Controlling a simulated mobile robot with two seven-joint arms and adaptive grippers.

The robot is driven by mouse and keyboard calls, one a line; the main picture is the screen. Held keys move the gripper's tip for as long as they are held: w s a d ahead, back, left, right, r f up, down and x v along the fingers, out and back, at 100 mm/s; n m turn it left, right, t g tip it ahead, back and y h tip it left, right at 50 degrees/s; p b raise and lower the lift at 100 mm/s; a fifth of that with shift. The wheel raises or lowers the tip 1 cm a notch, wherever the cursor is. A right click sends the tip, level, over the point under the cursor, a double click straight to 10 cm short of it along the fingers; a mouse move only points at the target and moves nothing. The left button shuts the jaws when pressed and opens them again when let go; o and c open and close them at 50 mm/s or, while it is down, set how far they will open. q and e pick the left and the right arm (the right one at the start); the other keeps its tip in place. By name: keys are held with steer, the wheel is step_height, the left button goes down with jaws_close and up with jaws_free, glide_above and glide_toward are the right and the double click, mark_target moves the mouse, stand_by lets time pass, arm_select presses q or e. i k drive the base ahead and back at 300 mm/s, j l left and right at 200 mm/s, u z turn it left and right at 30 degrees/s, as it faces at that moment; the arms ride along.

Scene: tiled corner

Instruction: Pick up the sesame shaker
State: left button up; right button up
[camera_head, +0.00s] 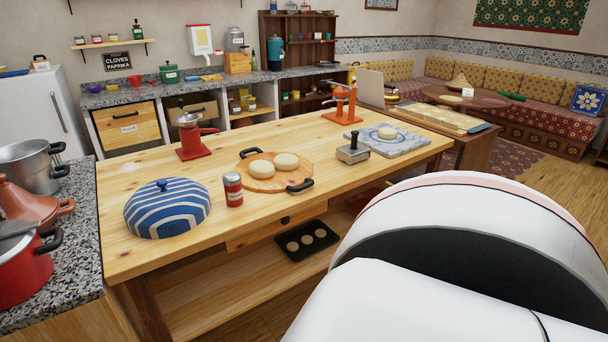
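A small red shaker (233,189) with a silver-grey top stands upright near the front edge of the wooden table (140,256). It looks like the sesame shaker, though its label is too small to read. It stands between a blue-and-white striped domed lid (167,208) on its left and a round wooden board (262,184) with two dough rounds on its right. Neither of my grippers shows in the head view. A large white part of my own body fills the lower right and hides the floor and part of the table's right side.
A red press (192,137) and an orange press (342,104) stand toward the table's back. A metal-and-black tool (353,148) and a marble slab (388,140) lie at right. Pots crowd the granite counter (70,284) at left. A black tray (307,241) sits below the tabletop.

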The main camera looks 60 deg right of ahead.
mark_target(231, 180)
steer(key=z, duration=1.45)
